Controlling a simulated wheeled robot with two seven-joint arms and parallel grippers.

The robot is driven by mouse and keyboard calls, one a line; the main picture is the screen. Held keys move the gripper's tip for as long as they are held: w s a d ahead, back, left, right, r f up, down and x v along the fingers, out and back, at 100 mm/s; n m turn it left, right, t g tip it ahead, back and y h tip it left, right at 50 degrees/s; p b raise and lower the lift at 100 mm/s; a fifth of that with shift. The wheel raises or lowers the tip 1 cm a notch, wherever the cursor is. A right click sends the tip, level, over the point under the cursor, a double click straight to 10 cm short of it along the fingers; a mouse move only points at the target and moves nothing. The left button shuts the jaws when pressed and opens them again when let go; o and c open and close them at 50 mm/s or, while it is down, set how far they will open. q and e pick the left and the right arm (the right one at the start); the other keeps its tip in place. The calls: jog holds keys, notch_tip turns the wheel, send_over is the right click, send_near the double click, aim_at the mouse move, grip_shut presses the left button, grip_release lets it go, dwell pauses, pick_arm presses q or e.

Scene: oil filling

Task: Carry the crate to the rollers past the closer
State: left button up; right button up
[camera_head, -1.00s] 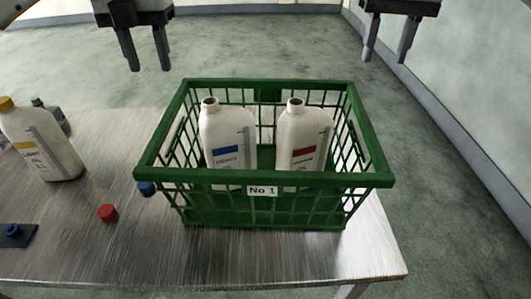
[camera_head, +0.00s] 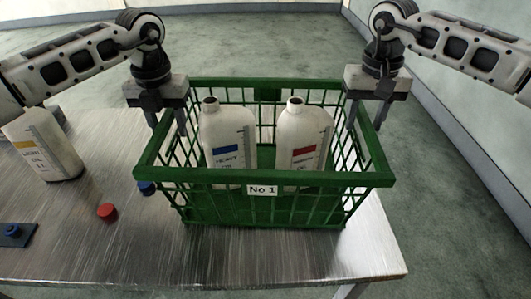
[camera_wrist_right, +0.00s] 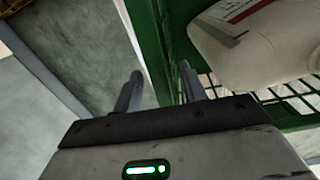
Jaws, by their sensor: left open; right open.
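The green crate (camera_head: 262,210), labelled No 1, stands on the metal table and holds two white bottles without caps, one with a blue label (camera_head: 228,140) and one with a red label (camera_head: 302,140). My left gripper (camera_head: 166,122) is open at the crate's left rim. My right gripper (camera_head: 366,125) is open at the crate's right rim. In the right wrist view its fingers (camera_wrist_right: 158,92) point down around the green rim (camera_wrist_right: 168,50), one on each side; contact cannot be told. The rollers and the closer are not in view.
The metal table (camera_head: 90,250) bears a white bottle with a yellow label (camera_head: 45,150), a red cap (camera_head: 107,211), a blue cap (camera_head: 147,188) and a dark block (camera_head: 14,236) with a blue piece. The table's right edge is close to the crate.

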pick_arm(q)
grip_shut()
pick_arm(e)
grip_shut()
pick_arm(q)
jog(key=shift+r, duration=0.1)
pick_arm(e)
jog(key=shift+r, duration=0.1)
dwell(1.1)
